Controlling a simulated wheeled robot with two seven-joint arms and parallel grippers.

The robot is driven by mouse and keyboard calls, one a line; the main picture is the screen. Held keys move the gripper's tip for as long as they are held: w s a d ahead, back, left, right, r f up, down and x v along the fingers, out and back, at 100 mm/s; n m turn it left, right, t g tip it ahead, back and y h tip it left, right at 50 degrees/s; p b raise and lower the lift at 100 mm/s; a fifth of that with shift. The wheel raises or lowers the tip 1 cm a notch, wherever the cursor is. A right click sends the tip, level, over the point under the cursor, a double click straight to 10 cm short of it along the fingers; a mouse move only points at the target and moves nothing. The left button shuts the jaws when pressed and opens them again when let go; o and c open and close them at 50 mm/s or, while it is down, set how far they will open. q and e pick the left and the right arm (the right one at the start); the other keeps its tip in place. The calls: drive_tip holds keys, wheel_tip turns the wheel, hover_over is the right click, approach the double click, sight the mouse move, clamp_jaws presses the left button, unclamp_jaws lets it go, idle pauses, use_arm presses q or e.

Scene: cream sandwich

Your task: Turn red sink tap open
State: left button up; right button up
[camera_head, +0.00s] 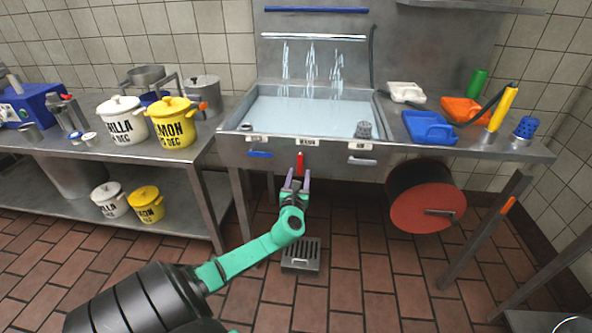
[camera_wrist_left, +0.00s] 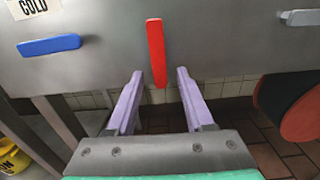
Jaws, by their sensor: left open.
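The red tap handle (camera_head: 300,164) hangs upright on the front panel of the steel sink (camera_head: 232,146), under a small label. In the left wrist view the red handle (camera_wrist_left: 156,52) points straight down, its lower end between and just beyond the fingertips. My left gripper (camera_head: 295,176) is open, with its two lilac fingers (camera_wrist_left: 157,76) on either side of the handle's lower end. I cannot tell whether either finger touches it. Water streams from the spouts into the sink. My right gripper is not in view.
A blue handle (camera_head: 260,154) is left of the red one, also in the wrist view (camera_wrist_left: 48,45). A red hose reel (camera_head: 428,208) hangs lower right. A grated drain (camera_head: 301,254) lies on the floor below.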

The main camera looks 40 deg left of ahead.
use_arm(q)
drive_tip(key=p+v, duration=0.1)
drive_tip(key=v, duration=1.2)
drive_tip(key=shift+s+d, duration=0.25)
drive_tip(key=shift+s, duration=0.05)
drive_tip(key=shift+f, duration=0.1)
drive_tip(key=s+f+n+g+h+p, duration=0.3)
drive_tip(key=s+f+n+g, duration=0.3)
drive_tip(key=f, duration=0.7)
drive_tip(key=s+f+n+g+h+p, duration=0.2)
drive_tip(key=s+f+n+g+p, duration=0.2)
drive_tip(key=s+f+n, duration=0.55)
drive_tip(key=s+d+f+n+g+h+p, duration=0.3)
drive_tip(key=s+d+f+n+h, duration=0.2)
drive_tip(key=s+d+f+n, duration=0.6)
drive_tip(key=s+d+f, duration=0.1)
drive_tip(key=s+d, duration=0.1)
drive_tip(key=s, duration=0.3)
drive_tip(key=shift+s+d+f+h, duration=0.15)
drive_tip(key=shift+f+h, duration=0.1)
drive_tip(key=shift+h, duration=0.15)
